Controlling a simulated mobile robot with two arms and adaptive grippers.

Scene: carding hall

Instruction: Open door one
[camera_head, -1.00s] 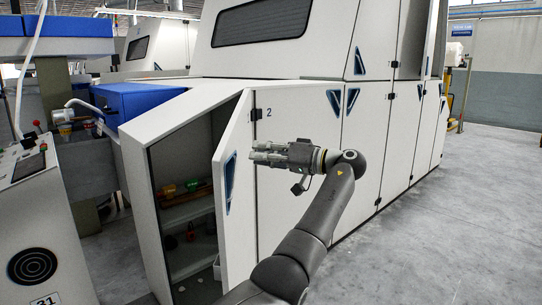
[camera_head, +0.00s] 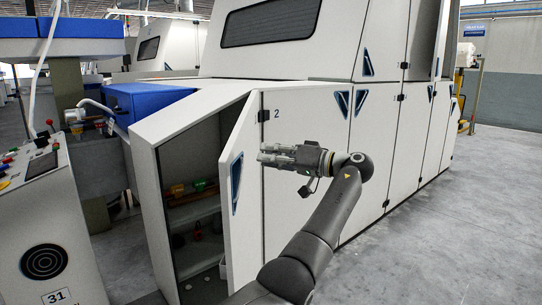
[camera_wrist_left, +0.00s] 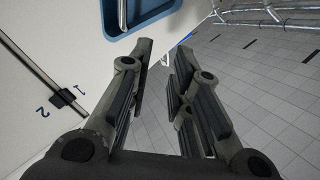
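Door one (camera_head: 240,215) is a white panel, hinged on its right side beside the number 2, and stands partly open. It has a blue recessed handle (camera_head: 236,180), and a blue handle recess also shows at the top of the left wrist view (camera_wrist_left: 150,13). My left gripper (camera_head: 268,154) is outside, to the right of door one, in front of closed door two (camera_head: 310,120), pointing left. My right gripper is out of view.
Behind door one, the cabinet has shelves (camera_head: 195,210) with small orange and green parts. A control console (camera_head: 50,230) stands at the left. More closed white doors (camera_head: 415,120) run along the machine. Grey floor (camera_head: 440,240) is clear at the right.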

